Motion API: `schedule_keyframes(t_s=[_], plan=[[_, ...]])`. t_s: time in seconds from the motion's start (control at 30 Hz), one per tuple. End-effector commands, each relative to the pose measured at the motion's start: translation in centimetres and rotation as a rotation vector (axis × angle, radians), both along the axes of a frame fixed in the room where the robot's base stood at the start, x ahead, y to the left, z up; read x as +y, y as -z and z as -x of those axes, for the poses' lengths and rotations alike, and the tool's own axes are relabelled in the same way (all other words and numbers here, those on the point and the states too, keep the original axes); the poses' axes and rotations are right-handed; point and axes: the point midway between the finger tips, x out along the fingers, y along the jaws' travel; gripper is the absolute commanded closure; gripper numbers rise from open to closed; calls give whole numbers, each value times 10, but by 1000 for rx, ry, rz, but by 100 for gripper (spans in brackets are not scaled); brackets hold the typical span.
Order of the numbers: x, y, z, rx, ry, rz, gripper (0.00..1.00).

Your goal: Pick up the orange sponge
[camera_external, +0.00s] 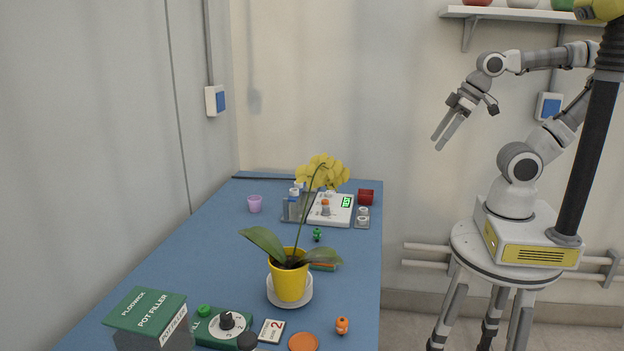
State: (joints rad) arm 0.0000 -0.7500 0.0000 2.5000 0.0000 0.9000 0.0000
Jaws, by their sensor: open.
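My gripper (438,142) is open and empty, pointing down and left in the air to the right of the blue table, far from anything on it. A small flat block with an orange side and a green band (323,267) lies on the table just right of the yellow pot. It looks like the orange sponge, but a leaf and the pot hide part of it, so I cannot be sure.
The yellow pot (290,281) with a tall yellow orchid stands close by. Around it are a green dial box (222,327), an orange disc (303,342), a small orange figure (342,325) and a white scale (343,211). The table's left middle is clear.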

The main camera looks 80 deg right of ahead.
Motion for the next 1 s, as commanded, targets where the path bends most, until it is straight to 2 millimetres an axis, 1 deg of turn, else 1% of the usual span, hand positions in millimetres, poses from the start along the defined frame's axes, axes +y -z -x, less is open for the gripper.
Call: schedule_keyframes(t_s=[0.3, 0.47, 0.57, 0.77, 1.0], plan=[[0, 0, -1, 5, 4, -5, 0], [5, 5, -12, 63, 54, -55, 0], [10, 10, -27, 131, 118, -120, 0], [22, 27, -63, 284, 266, -270, 0], [35, 54, -110, 470, 447, -453, 0]])
